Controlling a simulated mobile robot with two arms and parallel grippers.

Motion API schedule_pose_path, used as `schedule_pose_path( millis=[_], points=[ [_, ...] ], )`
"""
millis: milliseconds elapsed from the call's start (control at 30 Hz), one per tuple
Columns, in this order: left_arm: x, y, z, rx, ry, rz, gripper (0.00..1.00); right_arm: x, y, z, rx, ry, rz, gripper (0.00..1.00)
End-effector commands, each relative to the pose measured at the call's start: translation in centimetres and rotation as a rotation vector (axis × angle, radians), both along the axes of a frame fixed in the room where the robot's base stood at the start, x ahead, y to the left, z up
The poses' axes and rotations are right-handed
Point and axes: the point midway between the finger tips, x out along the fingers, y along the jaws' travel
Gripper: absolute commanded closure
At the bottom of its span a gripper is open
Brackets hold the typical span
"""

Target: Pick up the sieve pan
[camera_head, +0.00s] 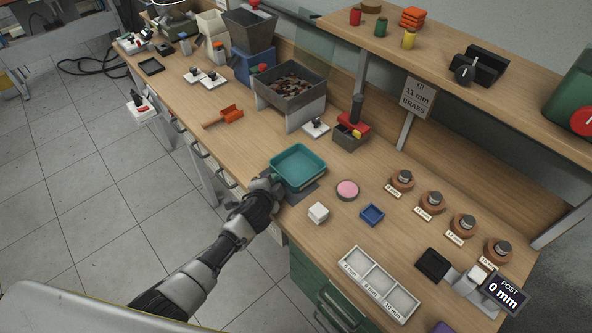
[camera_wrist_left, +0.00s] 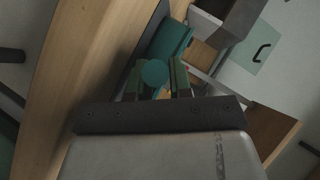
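The sieve pan is a teal square tray (camera_head: 298,167) near the front edge of the bench, over a dark mat (camera_head: 304,192). My left gripper (camera_head: 268,186) is at its near left side, where the handle is mostly hidden by the gripper. In the left wrist view a round teal handle end (camera_wrist_left: 155,73) fills the gap between the fingers of my left gripper (camera_wrist_left: 156,82), which look shut on it. The pan's teal side (camera_wrist_left: 170,42) shows beyond. I cannot tell whether the pan is clear of the mat. My right gripper is not in view.
A pink disc (camera_head: 347,190), a white block (camera_head: 318,212) and a blue tray (camera_head: 372,214) lie close right of the pan. A grey hopper of small parts (camera_head: 290,85) stands behind. A three-part labelled tray (camera_head: 378,285) lies nearer.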

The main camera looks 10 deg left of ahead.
Motion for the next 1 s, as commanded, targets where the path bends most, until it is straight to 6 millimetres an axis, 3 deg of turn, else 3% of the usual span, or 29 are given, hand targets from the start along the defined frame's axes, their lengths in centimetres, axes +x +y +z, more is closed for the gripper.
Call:
schedule_pose_path(
  millis=[100, 467, 633, 767, 1000],
  points=[
    [0.0, 0.0, 0.0, 0.000, 0.000, 0.000, 1.00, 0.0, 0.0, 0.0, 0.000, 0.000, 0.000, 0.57],
    [0.0, 0.0, 0.4, 0.000, -0.002, 0.000, 1.00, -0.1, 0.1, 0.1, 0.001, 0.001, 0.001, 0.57],
    [0.1, 0.0, 2.0, -0.001, -0.005, -0.001, 1.00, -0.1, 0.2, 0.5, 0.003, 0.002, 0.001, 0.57],
    [0.1, 0.1, 4.7, 0.000, -0.009, -0.003, 1.00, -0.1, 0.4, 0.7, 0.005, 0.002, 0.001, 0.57],
    [-5.3, -0.7, 7.1, -0.003, -0.003, -0.003, 1.00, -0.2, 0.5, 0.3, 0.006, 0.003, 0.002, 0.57]
  ],
)
